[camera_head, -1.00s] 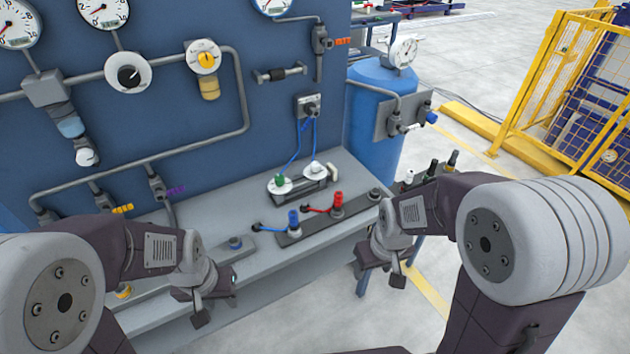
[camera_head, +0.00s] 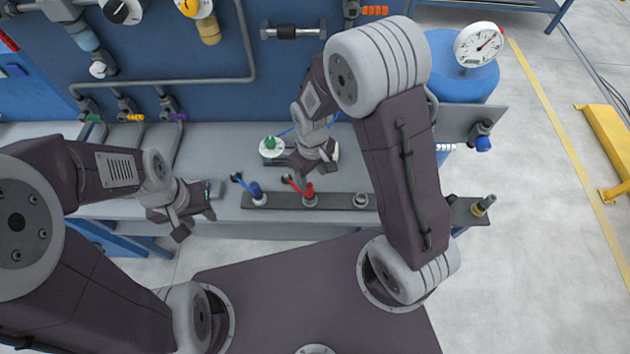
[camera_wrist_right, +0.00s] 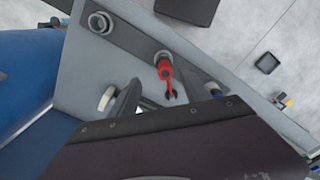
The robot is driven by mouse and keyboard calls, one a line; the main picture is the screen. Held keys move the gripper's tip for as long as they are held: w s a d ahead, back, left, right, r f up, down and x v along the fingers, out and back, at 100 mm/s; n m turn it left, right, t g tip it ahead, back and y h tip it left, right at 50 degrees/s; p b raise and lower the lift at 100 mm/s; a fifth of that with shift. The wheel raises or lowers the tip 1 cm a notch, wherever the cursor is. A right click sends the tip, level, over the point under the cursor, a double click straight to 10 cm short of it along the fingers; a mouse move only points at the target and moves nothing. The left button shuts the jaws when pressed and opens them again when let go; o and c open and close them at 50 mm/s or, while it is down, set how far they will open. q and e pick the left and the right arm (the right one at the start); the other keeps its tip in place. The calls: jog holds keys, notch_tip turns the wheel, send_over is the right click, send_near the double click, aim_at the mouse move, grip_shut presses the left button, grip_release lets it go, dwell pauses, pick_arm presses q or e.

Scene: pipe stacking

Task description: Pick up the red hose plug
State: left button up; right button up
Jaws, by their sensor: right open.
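The red hose plug (camera_head: 309,189) stands in a socket on the dark strip along the bench's front edge, with a short red hose ending in a dark tip. It also shows in the right wrist view (camera_wrist_right: 164,68), upper middle. My right gripper (camera_head: 318,166) is over the bench just behind the plug, with its fingertips partly hidden by my arm. In the right wrist view its fingers (camera_wrist_right: 160,94) are apart with nothing held, and the plug appears beyond them. My left gripper (camera_head: 194,224) is open and empty at the bench's front edge, left of the blue plug.
A blue plug (camera_head: 256,196) stands left of the red one on the strip (camera_head: 335,201); an empty socket (camera_head: 361,200) is to the right. A green-topped fitting (camera_head: 270,145) sits behind. The blue pipe panel (camera_head: 275,75) closes off the back.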

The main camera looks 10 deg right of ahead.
aim_at(309, 186)
jog(key=shift+s+a+r, duration=0.1)
jog(key=shift+a+r, duration=0.05)
jog(key=shift+a, duration=0.35)
jog(key=shift+s+a+r, duration=0.1)
jog(key=shift+a, duration=0.35)
jog(key=f, duration=0.3)
jog(key=shift+d+f, duration=0.45)
jog(key=shift+f, duration=0.05)
notch_tip(309, 186, down, 5)
jog(key=shift+w+a+r+p, duration=0.1)
jog(key=shift+w+p, duration=0.05)
jog(key=shift+p, duration=0.4)
jog(key=shift+w+f, duration=0.15)
jog(key=shift+f, duration=0.05)
pick_arm(q)
jog(key=shift+s+a+r, duration=0.1)
jog(key=shift+a+r, duration=0.55)
pick_arm(e)
grip_shut()
